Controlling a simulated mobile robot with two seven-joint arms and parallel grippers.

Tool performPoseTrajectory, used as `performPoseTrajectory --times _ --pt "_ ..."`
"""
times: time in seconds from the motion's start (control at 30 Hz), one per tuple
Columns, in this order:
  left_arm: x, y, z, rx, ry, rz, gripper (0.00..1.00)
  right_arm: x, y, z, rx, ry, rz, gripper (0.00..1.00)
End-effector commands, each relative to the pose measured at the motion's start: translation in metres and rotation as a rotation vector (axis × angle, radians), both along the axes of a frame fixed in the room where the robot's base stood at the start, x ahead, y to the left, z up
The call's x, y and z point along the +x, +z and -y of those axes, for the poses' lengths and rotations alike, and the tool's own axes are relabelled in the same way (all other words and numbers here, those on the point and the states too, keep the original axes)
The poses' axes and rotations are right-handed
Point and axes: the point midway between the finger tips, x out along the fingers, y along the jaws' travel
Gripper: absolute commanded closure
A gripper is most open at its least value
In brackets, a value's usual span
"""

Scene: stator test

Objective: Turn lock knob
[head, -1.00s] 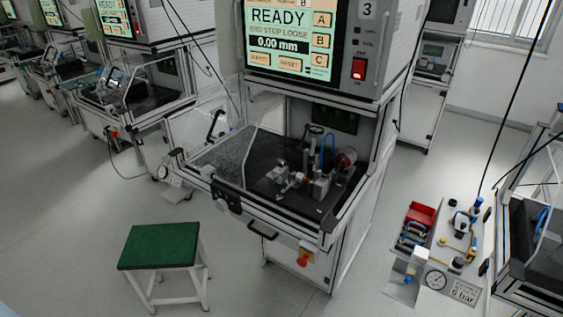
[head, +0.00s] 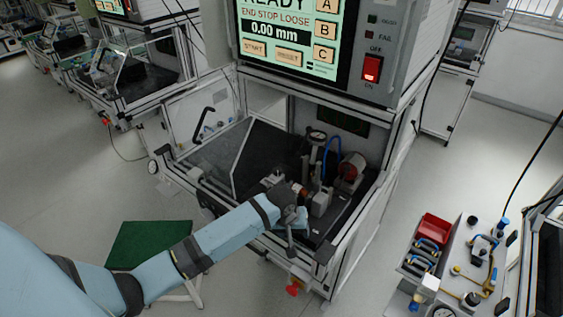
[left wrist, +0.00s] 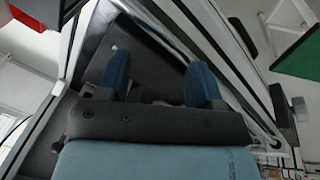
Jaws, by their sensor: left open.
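My left arm reaches in from the lower left of the head view, and my left gripper (head: 292,240) is over the front edge of the test station, close in front of the fixture (head: 322,180). In the left wrist view the gripper's two blue fingers (left wrist: 160,80) stand apart with nothing between them. Dark station floor shows beyond them. I cannot pick out the lock knob; the arm covers part of the fixture's front. The screen (head: 285,35) shows END STOP LOOSE and 0.00 mm. My right gripper is not in view.
The station's frame posts and clear side panel (head: 252,150) bound the work bay. A green stool (head: 150,240) stands in front, partly behind my arm. A bench with a red bin (head: 434,228) is at the right. Bare floor lies between.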

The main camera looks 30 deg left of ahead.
Motion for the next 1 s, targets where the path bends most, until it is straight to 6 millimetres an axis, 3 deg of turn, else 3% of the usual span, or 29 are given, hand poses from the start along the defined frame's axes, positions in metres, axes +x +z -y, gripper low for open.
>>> performPoseTrajectory --times 0.17,0.27,0.4,0.5,0.63,0.8,1.0 --pt "0.046 0.027 -0.031 0.011 0.156 -0.068 0.40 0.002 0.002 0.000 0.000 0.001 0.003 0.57" --pt "0.079 0.055 -0.059 0.018 0.296 -0.120 0.40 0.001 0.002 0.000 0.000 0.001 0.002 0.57" --pt "0.121 0.106 -0.105 0.025 0.530 -0.196 0.40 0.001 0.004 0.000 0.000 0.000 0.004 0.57" --pt "0.140 0.139 -0.132 0.023 0.671 -0.237 0.40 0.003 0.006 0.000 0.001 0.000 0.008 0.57" --pt "0.152 0.168 -0.154 0.020 0.790 -0.269 0.40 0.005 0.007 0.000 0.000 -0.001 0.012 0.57" --pt "0.156 0.174 -0.162 0.016 0.838 -0.285 0.40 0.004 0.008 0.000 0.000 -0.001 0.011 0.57" --pt "0.155 0.145 -0.161 0.019 0.838 -0.287 0.40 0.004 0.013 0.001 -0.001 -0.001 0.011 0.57"
